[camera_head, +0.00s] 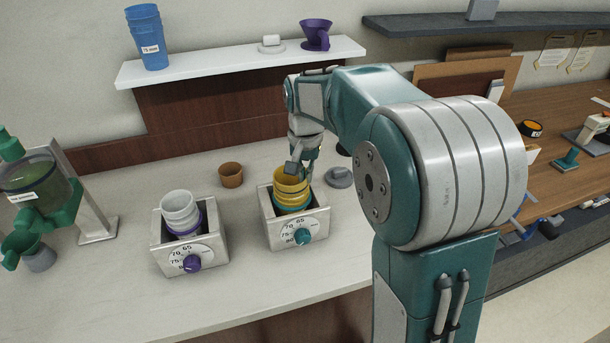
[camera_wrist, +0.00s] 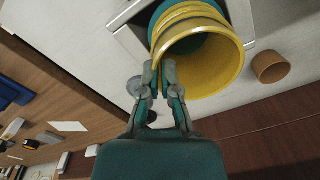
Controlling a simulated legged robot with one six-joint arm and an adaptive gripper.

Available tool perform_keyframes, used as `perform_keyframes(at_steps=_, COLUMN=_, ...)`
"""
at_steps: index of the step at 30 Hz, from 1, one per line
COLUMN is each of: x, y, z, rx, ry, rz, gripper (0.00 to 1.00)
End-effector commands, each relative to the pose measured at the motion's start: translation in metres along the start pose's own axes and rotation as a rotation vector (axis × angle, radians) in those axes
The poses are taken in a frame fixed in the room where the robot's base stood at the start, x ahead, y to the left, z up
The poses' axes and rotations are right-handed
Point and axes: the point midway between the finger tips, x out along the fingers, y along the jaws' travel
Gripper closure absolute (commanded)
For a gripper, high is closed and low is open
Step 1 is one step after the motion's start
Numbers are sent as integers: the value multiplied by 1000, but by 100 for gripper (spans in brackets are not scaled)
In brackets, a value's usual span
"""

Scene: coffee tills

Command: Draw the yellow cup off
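The yellow cup (camera_head: 291,184) stands mouth up in the right metal dispenser box (camera_head: 297,226), nested with other yellow rims just below it and a teal cup (camera_head: 293,208) lower down. The wrist view shows the yellow cup (camera_wrist: 212,62) close up, its open mouth facing the camera. My gripper (camera_head: 298,170) comes down from above at the cup's back rim. In the wrist view my gripper (camera_wrist: 161,68) has its fingertips close together with the yellow wall between them. The lower part of the stack is hidden inside the box.
A left dispenser box (camera_head: 189,246) holds white cups (camera_head: 180,210). A brown cup (camera_head: 231,175) stands behind the boxes, and a grey lid-like disc (camera_head: 339,178) lies right of the yellow cup. A white shelf (camera_head: 243,62) hangs above. The front counter is clear.

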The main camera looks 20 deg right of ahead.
Motion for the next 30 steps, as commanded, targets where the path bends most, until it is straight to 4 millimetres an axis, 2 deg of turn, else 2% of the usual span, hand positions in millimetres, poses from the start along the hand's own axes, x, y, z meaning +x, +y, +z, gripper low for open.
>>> perform_keyframes(at_steps=4, x=-7, y=0, z=0, rx=0, ry=1, rz=-1, gripper=100)
perform_keyframes(at_steps=25, x=-7, y=1, z=0, rx=0, ry=3, rz=-51, gripper=100)
perform_keyframes(at_steps=30, x=-15, y=1, z=-1, rx=0, ry=5, rz=-52, gripper=100)
